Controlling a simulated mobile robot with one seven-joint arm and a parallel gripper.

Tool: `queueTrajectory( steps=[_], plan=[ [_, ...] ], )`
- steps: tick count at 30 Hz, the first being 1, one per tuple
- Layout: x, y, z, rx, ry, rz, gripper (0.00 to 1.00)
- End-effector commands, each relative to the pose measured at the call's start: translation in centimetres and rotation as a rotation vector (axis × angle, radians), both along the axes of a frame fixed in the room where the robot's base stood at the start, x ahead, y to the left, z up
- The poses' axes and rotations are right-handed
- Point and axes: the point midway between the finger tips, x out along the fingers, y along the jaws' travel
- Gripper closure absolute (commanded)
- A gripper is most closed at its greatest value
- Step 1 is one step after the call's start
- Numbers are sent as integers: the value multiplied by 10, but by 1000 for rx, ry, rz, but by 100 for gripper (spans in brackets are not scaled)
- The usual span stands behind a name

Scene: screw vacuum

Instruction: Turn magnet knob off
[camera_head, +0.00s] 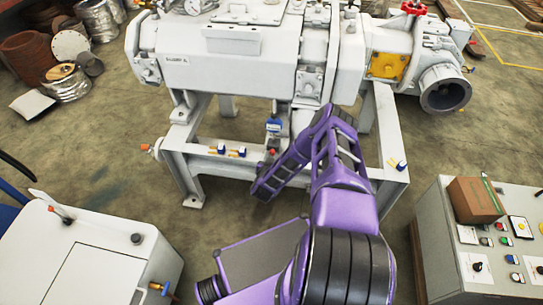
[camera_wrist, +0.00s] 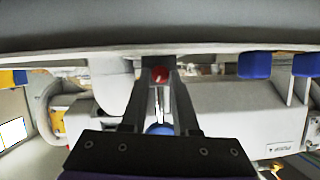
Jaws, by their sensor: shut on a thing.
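A small red knob (camera_wrist: 159,75) sits between the tips of my gripper (camera_wrist: 160,68) in the wrist view. The two dark fingers close in on it from both sides, and my gripper is shut on it. A small red spot, likely this knob (camera_head: 272,152), shows beside my purple wrist in the head view, at the front rail of the vacuum machine. My fingers are hidden there. A thin light rod and a rounded blue part (camera_wrist: 158,129) show between the fingers in the wrist view. Which way the knob is turned cannot be told.
The grey vacuum machine (camera_head: 260,60) stands on a metal frame (camera_head: 391,145). Small blue-and-yellow fittings (camera_head: 230,151) sit along its front rail. A white cabinet (camera_head: 95,255) is at lower left, a control panel box (camera_head: 450,235) at lower right. Two blue blocks (camera_wrist: 254,65) show in the wrist view.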

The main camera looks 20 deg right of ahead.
Motion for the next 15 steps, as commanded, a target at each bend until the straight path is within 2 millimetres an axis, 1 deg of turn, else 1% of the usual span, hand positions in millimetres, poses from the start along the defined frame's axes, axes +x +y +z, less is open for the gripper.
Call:
queueTrajectory(
  steps=[3, 15],
  plan=[
    [3, 3, 3, -72, 42, 6, 100],
    [4, 4, 1, -271, 178, 4, 100]
  ],
)
